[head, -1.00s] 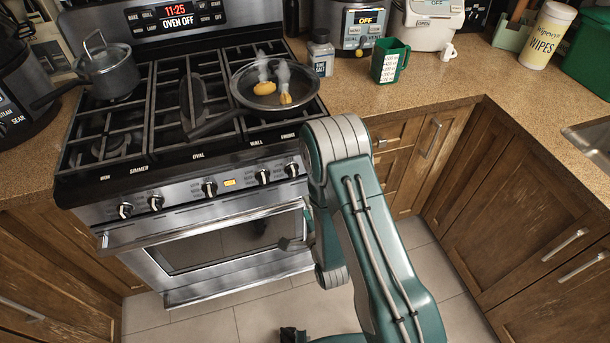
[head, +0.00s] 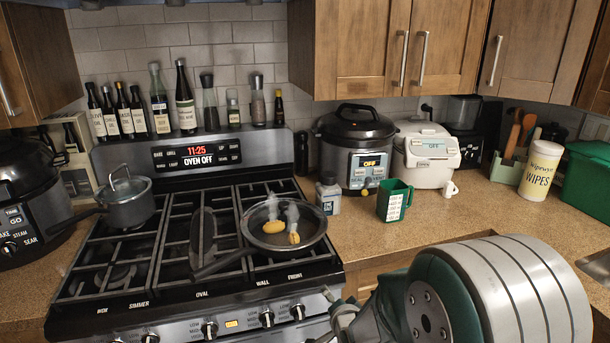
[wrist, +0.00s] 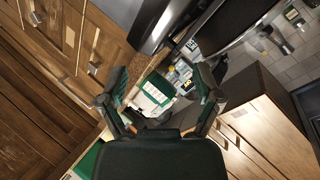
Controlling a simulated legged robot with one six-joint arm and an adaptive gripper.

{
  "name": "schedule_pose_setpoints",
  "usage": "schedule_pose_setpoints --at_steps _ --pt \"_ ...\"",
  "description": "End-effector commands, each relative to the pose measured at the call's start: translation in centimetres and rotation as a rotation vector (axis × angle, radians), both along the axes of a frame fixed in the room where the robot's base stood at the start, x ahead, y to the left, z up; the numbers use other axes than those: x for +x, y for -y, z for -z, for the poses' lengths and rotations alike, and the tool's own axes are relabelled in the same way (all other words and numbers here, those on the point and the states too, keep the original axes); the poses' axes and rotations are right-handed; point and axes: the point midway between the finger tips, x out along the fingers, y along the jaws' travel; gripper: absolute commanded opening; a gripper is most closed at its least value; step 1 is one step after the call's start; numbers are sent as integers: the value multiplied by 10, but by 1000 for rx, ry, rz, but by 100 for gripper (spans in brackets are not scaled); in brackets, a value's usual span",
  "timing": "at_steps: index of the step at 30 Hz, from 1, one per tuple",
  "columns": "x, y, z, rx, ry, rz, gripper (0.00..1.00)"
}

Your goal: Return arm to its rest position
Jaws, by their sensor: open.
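My gripper (wrist: 160,85) is open in the wrist view, its two dark green fingers spread with nothing held between them. Beyond the gap between the fingers, a green measuring cup (wrist: 155,94) with a white label shows at a distance. In the head view, a large round grey and green joint of my arm fills the lower right, in front of the counter. My gripper is not clearly visible there; the arm's joint hides most of that area.
The stove (head: 104,258) stands at left with a smoking pan (head: 268,243) holding yellow food and a lidded pot (head: 128,205). On the counter (head: 430,221) are the green cup (head: 395,203), a cooker (head: 355,140) and a wipes tub (head: 541,170). Wooden upper cabinets (head: 375,45) hang above.

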Motion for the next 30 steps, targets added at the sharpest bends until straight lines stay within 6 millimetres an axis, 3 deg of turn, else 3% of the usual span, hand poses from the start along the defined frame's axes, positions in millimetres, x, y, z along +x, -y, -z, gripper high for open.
schedule_pose_setpoints --at_steps 1,8,14,24,30 --pt "-4 5 -16 -41 -13 -10 83" --pt "-39 29 -63 -238 -128 -82 83" --pt "-85 48 -99 -395 -232 -167 83" --pt "-190 74 -144 -622 -409 -355 83" --pt "-247 83 -156 -709 -493 -466 83"
